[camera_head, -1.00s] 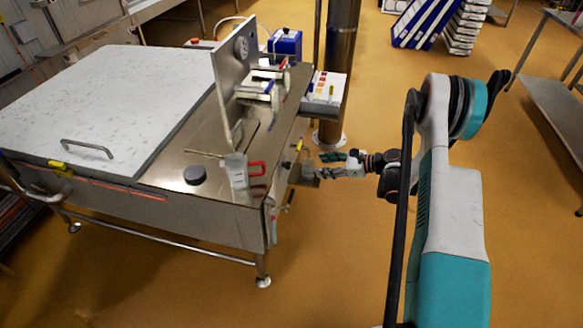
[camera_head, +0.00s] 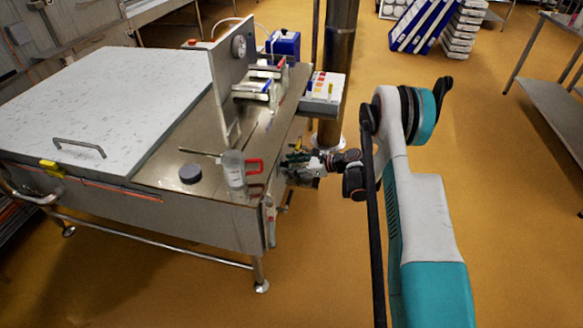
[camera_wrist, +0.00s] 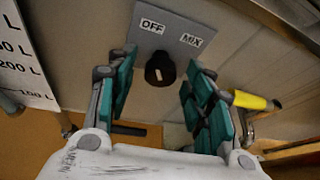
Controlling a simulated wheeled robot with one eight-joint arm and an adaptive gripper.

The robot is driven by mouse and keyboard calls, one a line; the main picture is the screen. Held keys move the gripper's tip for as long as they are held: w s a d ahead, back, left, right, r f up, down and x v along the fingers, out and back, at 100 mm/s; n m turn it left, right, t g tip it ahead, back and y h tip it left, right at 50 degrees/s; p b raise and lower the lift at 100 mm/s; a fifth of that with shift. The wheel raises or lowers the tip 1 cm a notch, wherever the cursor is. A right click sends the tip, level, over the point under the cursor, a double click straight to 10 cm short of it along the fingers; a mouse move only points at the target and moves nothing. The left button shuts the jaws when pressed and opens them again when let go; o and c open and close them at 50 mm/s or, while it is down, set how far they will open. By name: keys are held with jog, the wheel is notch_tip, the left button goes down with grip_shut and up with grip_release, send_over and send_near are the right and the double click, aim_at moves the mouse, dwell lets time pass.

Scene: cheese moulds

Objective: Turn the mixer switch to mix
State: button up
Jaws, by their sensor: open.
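The mixer switch (camera_wrist: 160,69) is a round black knob with a pale mark, on a grey plate (camera_wrist: 176,29) labelled OFF at left and MIX at right. It shows in the wrist view, ahead of my gripper (camera_wrist: 157,92). The knob appears between the two teal fingers, which are apart from each other. I cannot tell how far ahead of the fingertips it is. In the head view my gripper (camera_head: 300,162) is at the right side of the steel vat table (camera_head: 215,222). The switch is hidden there.
A yellow-tipped handle (camera_wrist: 252,100) is just right of my fingers. A volume scale (camera_wrist: 20,62) hangs at left. On the table stand a clear jug (camera_head: 233,170) with a red handle and a dark puck (camera_head: 190,174). A steel column (camera_head: 337,75) rises behind my gripper.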

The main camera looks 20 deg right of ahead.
jog(key=shift+c, duration=0.4)
jog(key=c, duration=1)
jog(key=shift+m+g, duration=0.3)
jog(key=m+g+y, duration=0.1)
jog(key=m, duration=0.1)
jog(key=m+g+y, duration=0.1)
jog(key=m+g, duration=0.1)
jog(key=m, duration=0.1)
jog(key=m+g+y, duration=0.1)
jog(key=m, duration=0.1)
jog(key=shift+w+d, duration=0.15)
jog(key=shift+w, duration=0.2)
jog(key=shift+m, duration=0.3)
jog(key=o, duration=1.1)
